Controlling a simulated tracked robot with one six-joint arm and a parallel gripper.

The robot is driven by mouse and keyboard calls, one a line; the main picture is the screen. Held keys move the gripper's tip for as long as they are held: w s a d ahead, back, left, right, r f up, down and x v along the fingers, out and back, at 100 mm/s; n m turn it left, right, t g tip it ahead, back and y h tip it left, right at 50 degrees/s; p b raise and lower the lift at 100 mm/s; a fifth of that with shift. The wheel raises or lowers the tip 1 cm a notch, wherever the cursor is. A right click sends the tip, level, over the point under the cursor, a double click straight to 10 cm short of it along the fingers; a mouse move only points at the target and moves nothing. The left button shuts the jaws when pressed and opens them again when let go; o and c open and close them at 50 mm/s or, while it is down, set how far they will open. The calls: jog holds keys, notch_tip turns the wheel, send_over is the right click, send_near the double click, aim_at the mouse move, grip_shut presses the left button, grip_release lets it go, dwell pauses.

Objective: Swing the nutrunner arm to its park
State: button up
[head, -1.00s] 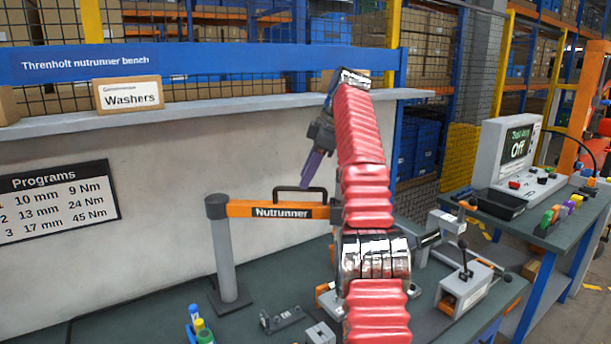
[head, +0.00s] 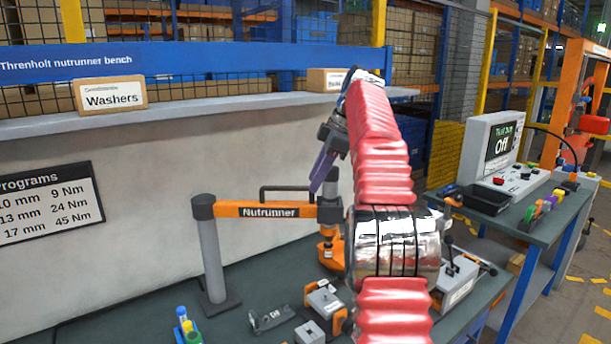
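The nutrunner arm (head: 268,210) is an orange beam labelled "Nutrunner", pivoted on a grey post (head: 213,260) at its left end. A black bail handle (head: 286,188) stands on top of the beam. The orange and grey nutrunner tool (head: 330,245) hangs at its right end, partly behind my red-sleeved arm. My gripper (head: 320,185) with purple fingers points down, just right of the handle and above the beam's right end. It appears apart from the handle, though depth is unclear. The fingers overlap, so their opening cannot be told. I see no marked park spot.
A grey fixture with orange parts (head: 325,300), a small grey block (head: 310,332) and a dark bracket (head: 271,318) lie on the bench. Colored bottles (head: 187,328) stand at front left. A shelf with a Washers box (head: 111,95) runs behind. A side table holds a control box (head: 492,155).

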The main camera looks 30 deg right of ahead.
jog(key=s+d, duration=0.1)
jog(key=s, duration=0.2)
jog(key=s+d, duration=0.1)
jog(key=shift+s+d, duration=0.15)
jog(key=shift+d, duration=0.15)
